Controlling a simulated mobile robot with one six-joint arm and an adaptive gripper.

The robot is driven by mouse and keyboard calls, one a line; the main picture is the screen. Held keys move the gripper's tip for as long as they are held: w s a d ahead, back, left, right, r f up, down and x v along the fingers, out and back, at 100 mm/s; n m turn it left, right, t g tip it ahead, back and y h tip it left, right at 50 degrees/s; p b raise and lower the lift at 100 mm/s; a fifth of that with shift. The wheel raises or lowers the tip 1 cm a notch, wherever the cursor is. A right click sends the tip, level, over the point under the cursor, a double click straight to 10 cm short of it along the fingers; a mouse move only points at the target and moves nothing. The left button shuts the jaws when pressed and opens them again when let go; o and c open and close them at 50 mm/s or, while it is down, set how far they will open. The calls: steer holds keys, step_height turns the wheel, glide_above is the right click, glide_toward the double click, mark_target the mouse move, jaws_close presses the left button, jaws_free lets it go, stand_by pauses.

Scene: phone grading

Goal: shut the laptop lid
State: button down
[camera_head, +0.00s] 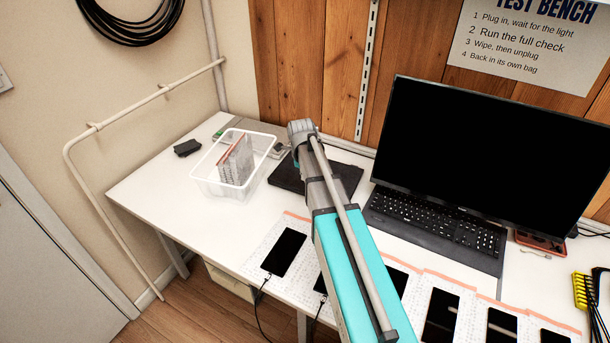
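The laptop stands open at the right on the white table. Its large black screen (485,150) is raised and leans slightly back, and its keyboard base (435,228) lies flat in front. My teal and grey arm reaches up from the bottom middle, left of the laptop, and ends in a grey joint near the back of the table. It appears apart from the laptop in this view. My gripper cannot be made out; it is hidden or outside the picture.
Several black phones (284,252) lie on pale bags along the front edge, some with cables. A clear bin (207,183) holds upright packets. A dark flat pad (345,181) lies behind my arm. Yellow and black tools (581,291) are at far right.

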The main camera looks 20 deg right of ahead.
step_height(320, 180, up, 7)
steer(key=p, duration=0.6)
stand_by(0.7)
steer(key=s+a+n, duration=0.5)
steer(key=s+n, duration=0.5)
steer(key=n, duration=0.3)
steer(key=s+a+n, duration=0.5)
steer(key=s+n, duration=0.4)
steer(key=n, duration=0.4)
steer(key=shift+s+n+g+y, duration=0.35)
steer(key=shift+n+g+y, duration=0.05)
steer(key=shift+d, duration=0.1)
